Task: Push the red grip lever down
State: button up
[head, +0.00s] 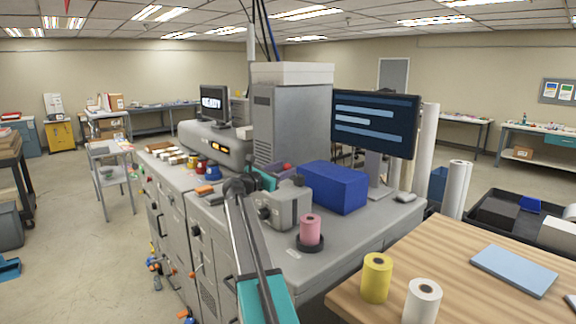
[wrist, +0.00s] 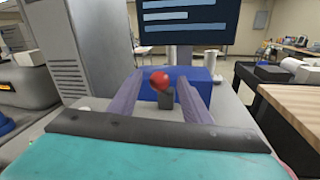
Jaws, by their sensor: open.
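The red ball knob of the grip lever (wrist: 160,79) shows in the wrist view on a short dark stem, in front of a blue box (wrist: 178,74). My gripper (wrist: 161,75) is open and empty, with a finger on each side of the knob in the picture. I see no contact, and cannot tell how far the knob is beyond the fingertips. In the head view my gripper (head: 284,171) is over the grey machine top, behind a small grey unit (head: 287,206).
The blue box (head: 334,186) and a monitor (head: 375,123) stand right of my gripper. A tall grey cabinet (head: 291,122) rises behind it. A pink roll (head: 310,230) stands at the machine's front. A wooden table (head: 450,270) holds yellow and white rolls. Open floor lies at left.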

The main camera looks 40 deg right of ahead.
jog(key=shift+w+d+p, duration=0.2)
jog(key=shift+d+p, duration=0.1)
jog(key=shift+d, duration=1)
grip_shut()
